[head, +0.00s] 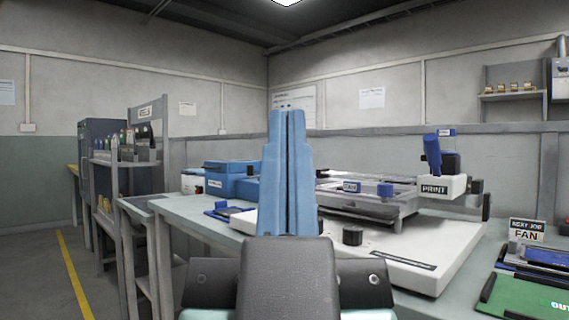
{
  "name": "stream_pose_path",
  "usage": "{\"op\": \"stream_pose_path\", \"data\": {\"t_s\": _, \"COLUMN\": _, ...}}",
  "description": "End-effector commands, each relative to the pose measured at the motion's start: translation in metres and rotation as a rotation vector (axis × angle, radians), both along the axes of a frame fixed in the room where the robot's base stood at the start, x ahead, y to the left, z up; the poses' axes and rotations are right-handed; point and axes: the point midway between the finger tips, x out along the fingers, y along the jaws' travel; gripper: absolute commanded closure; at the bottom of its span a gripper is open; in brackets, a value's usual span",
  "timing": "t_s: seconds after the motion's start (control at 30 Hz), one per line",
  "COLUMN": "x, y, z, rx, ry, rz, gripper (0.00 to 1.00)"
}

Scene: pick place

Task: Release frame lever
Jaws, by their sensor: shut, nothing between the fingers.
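My gripper (287,113) stands upright in the middle of the head view, its two long blue fingers shut together with nothing between them. Behind it on the bench is a white machine (420,250) with a flat grey frame (365,203). A small blue block (385,189) sits on the frame's front edge, beside a small blue label (348,187) too small to read surely. A tilted blue handle (432,152) rises above a white block marked PRINT (434,187). I cannot tell which blue part is the frame lever. My gripper hides the frame's left part.
A black knob (352,235) stands on the machine's base. Blue boxes (232,178) sit at the back left of the bench. A NEXT JOB FAN sign (526,230) and a green tray (530,300) are at right. A shelf rack (135,165) and open floor lie left.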

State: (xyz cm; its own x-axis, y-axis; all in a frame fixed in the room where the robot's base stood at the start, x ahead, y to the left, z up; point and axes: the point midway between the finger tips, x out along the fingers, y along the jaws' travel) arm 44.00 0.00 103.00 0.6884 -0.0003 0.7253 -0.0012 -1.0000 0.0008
Motion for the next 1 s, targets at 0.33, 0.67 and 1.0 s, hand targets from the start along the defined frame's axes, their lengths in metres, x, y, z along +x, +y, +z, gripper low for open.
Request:
{"op": "stream_pose_path", "data": {"t_s": 0.33, "x": 0.0, "y": 0.0, "z": 0.134, "rx": -0.001, "ry": -0.001, "rz": 0.001, "gripper": 1.0}}
{"op": "stream_pose_path", "data": {"t_s": 0.67, "x": 0.0, "y": 0.0, "z": 0.243, "rx": 0.0, "ry": -0.001, "rz": 0.001, "gripper": 1.0}}
{"op": "stream_pose_path", "data": {"t_s": 1.0, "x": 0.0, "y": 0.001, "z": 0.356, "rx": 0.0, "ry": -0.001, "rz": 0.001, "gripper": 1.0}}
